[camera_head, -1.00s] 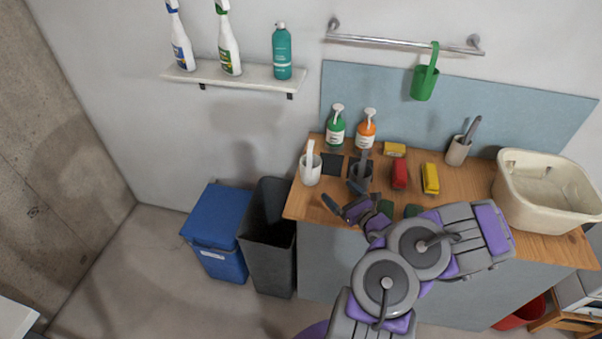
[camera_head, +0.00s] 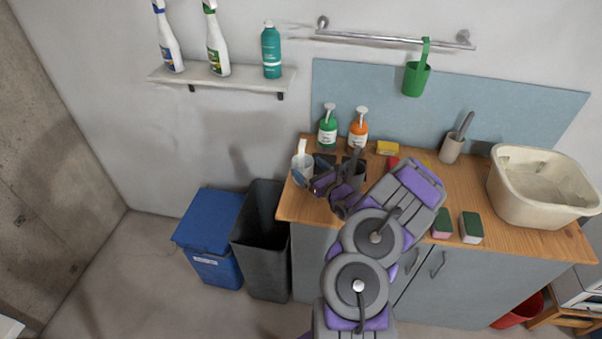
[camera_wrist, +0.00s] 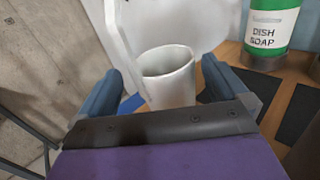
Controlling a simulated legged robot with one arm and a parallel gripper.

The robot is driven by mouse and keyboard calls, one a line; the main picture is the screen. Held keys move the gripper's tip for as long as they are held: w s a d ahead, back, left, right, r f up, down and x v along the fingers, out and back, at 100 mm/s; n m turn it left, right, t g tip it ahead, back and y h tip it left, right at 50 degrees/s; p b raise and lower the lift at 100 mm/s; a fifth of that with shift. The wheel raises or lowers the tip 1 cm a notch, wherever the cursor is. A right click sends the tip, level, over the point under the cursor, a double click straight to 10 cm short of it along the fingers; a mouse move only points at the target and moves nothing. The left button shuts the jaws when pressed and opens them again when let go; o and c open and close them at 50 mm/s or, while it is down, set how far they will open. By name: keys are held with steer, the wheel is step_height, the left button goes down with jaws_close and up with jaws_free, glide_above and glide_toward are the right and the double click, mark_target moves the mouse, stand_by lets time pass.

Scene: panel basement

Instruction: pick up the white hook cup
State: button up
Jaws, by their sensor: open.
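The white hook cup (camera_head: 302,163) stands upright near the left end of the wooden counter, its tall hook strip rising at the back. In the wrist view the white cup (camera_wrist: 168,75) is between the two blue-grey fingers, with its hook strip on its left side. My gripper (camera_head: 303,181) is open and reaches the cup from the front right. In the wrist view my gripper (camera_wrist: 165,88) has a finger on each side of the cup, with visible gaps. The lower part of the cup is hidden by my gripper's body.
A green soap bottle (camera_head: 327,131) and an orange one (camera_head: 358,130) stand behind. Sponges (camera_head: 471,228) and a cream basin (camera_head: 542,190) are farther right. A dark bin (camera_head: 262,240) stands left below the counter (camera_head: 400,212).

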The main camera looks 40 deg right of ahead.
mark_target(296, 157)
steer(key=w, duration=0.1)
steer(key=w+d, duration=0.1)
steer(key=w+f, duration=0.1)
steer(key=shift+w+d+b, duration=0.2)
steer(key=shift+w+b, duration=0.05)
steer(key=shift+b, duration=0.1)
steer(key=shift+w+a+r, duration=0.15)
steer(key=shift+w, duration=0.1)
steer(key=shift+a+r, duration=0.25)
steer(key=shift+a, duration=0.5)
steer(key=shift+d, duration=0.15)
steer(key=c, duration=0.3)
steer(key=shift+d+f, duration=0.15)
steer(key=shift+d, duration=0.4)
steer(key=c, duration=0.5)
steer(key=shift+c, duration=0.4)
steer(key=shift+a, duration=0.45)
